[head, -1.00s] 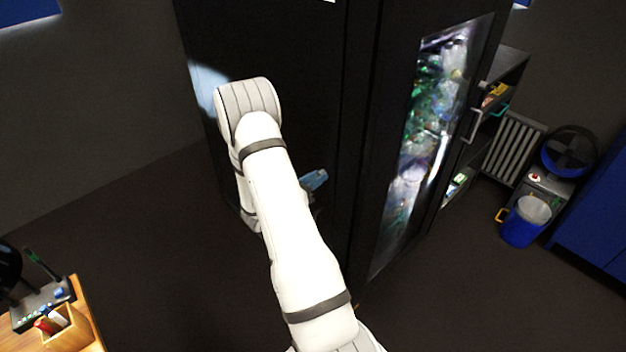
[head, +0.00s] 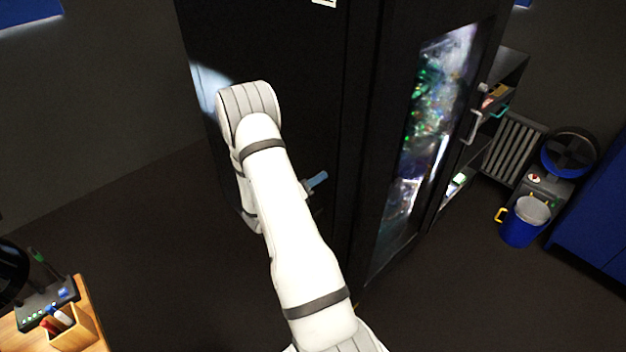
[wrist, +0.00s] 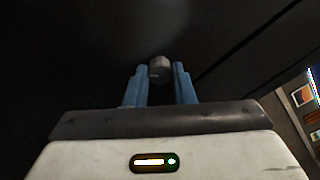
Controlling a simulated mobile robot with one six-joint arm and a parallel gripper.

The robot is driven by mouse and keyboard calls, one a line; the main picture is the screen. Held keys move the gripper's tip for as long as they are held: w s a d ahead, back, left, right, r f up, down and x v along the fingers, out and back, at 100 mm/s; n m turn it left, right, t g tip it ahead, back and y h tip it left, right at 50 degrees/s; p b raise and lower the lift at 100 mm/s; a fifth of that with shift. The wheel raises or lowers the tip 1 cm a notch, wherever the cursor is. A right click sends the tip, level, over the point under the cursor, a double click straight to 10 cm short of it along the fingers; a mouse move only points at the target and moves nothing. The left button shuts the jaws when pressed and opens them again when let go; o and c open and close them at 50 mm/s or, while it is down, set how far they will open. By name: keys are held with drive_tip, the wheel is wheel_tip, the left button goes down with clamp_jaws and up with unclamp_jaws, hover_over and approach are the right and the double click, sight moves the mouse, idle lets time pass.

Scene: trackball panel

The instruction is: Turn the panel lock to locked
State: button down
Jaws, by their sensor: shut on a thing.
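The panel lock shows in the wrist view as a small round grey knob (wrist: 159,68) on a dark panel face. The two blue fingers of my gripper (wrist: 160,82) stand on either side of it, and the gripper is shut on the knob. Any mark showing the lock's setting cannot be made out. In the head view a blue finger of my gripper (head: 316,181) shows beside my white arm, against the tall black cabinet (head: 310,110). The arm hides the rest of the gripper, and the knob cannot be seen there.
A glass-fronted door (head: 425,130) with bright contents is right of the black face. Farther right are a radiator (head: 515,150), a blue bin (head: 524,222) and a blue cabinet (head: 600,215). A wooden desk (head: 92,310) is at lower left. The floor between is clear.

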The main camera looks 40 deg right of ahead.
drive_tip(key=n+p, duration=0.3)
drive_tip(key=n, duration=0.8)
drive_tip(key=shift+p, duration=0.3)
idle(0.3)
drive_tip(key=c, duration=1.3)
unclamp_jaws()
drive_tip(key=shift+d, duration=0.1)
drive_tip(key=shift+o, duration=0.5)
